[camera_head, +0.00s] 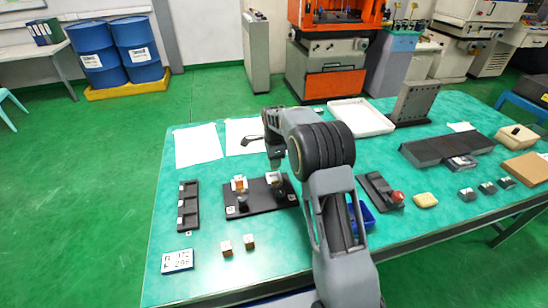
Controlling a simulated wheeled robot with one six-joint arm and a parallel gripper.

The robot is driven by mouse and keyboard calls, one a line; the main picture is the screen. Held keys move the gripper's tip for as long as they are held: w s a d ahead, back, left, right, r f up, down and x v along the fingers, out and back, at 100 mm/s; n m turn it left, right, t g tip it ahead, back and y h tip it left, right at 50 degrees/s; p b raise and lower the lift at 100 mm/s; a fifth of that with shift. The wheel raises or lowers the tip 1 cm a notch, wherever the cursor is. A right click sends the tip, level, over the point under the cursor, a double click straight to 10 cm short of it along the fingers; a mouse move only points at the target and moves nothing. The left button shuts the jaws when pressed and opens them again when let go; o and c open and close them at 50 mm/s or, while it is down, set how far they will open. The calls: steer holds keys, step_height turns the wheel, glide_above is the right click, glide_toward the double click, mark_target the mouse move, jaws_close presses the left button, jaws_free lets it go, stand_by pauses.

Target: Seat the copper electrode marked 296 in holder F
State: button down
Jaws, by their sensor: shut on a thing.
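My gripper (276,166) points down over the right part of a black base plate (258,207). It is shut on a small pale block (274,178), seemingly an electrode, whose mark I cannot read. My arm and the small size hide whether the block touches the holder under it. A copper-coloured electrode (239,184) stands at the left holder on the plate. Small white labels lie on the plate, too small to read. A white card (177,261) at the front left reads roughly "R 172, F 296".
Two small copper-and-white blocks (238,245) stand in front of the plate. A black rack (188,206) lies to its left. White sheets (198,145) and a white tray (362,118) lie behind.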

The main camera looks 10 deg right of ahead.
mark_target(274, 180)
steer(key=shift+f+b, duration=2.25)
steer(key=shift+f, duration=1.15)
steer(key=shift+f, duration=0.15)
steer(key=c, duration=0.7)
jaws_free()
steer(key=shift+c, duration=0.2)
step_height(274, 180, up, 14)
steer(key=shift+f, duration=0.1)
